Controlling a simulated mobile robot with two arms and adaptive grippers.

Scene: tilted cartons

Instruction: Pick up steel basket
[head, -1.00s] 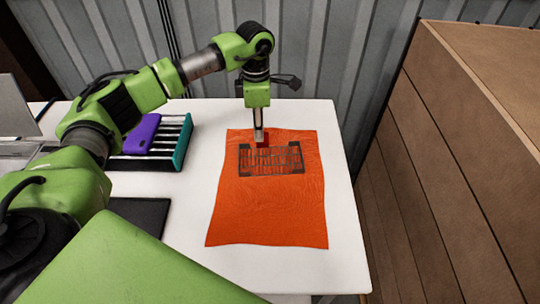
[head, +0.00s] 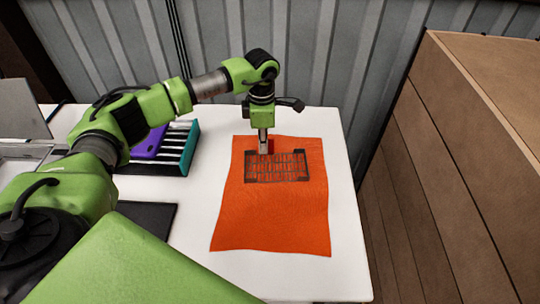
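The steel basket (head: 290,168), a dark wire grid, sits on an orange cloth (head: 270,225) on the white table. My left gripper (head: 264,152) points straight down at the basket's back edge, left of its middle. A small red patch shows beside the fingertips. The fingers look narrow and close together, but the view is too small to tell whether they are shut on the basket's rim. My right gripper is not in view.
A teal rack (head: 182,150) with white bars and a purple object (head: 150,143) stand on the table's left. A dark flat pad (head: 148,221) lies in front of them. Tilted brown cartons (head: 460,170) rise beyond the table's right edge. A corrugated wall stands behind.

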